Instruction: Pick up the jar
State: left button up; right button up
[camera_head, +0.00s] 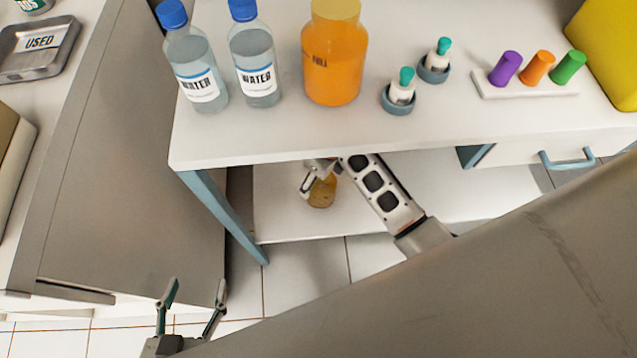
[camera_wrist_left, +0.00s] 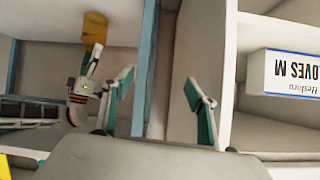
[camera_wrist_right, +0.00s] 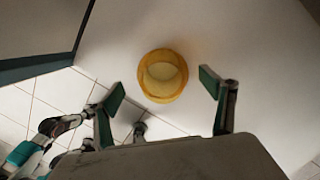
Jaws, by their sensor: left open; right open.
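A small amber jar (camera_head: 321,195) stands on the lower shelf of the white table, partly covered by my right gripper (camera_head: 316,178). In the right wrist view the jar (camera_wrist_right: 162,75) appears round with a pale yellow centre, between and just beyond the fingertips of my open right gripper (camera_wrist_right: 162,88). I cannot tell whether a finger touches it. The left wrist view also shows the jar (camera_wrist_left: 94,32) beside my right gripper. My left gripper (camera_head: 196,288) is open and empty at the lower left, away from the jar.
A larger orange jar (camera_head: 335,60), two water bottles (camera_head: 197,68) (camera_head: 254,63), small teal-capped bottles and a rack of coloured tubes stand on the tabletop (camera_head: 260,135) above the shelf. A blue table leg (camera_head: 222,215) and a grey cabinet (camera_head: 140,190) lie left. A glove box (camera_wrist_left: 285,75) sits in a compartment.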

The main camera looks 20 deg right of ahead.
jog(key=f+b, duration=0.1)
jog(key=f, duration=0.1)
jog(key=f+b, duration=0.1)
jog(key=f, duration=0.2)
jog(key=shift+w+f, duration=0.2)
jog(key=shift+f, duration=0.15)
jog(key=shift+w+f, duration=0.1)
jog(key=shift+w+r, duration=0.15)
jog(key=shift+r, duration=0.1)
pick_arm(q)
jog(key=shift+w+d+r+n+t+h, duration=0.15)
jog(key=shift+w+d+r+t, duration=0.15)
jog(key=shift+d, duration=0.3)
jog(key=shift+w+d+r+n+t+h, duration=0.1)
jog(key=shift+w+d+r+n+h, duration=0.1)
jog(key=shift+d+r, duration=0.25)
pick_arm(e)
jog(key=c, duration=1.3)
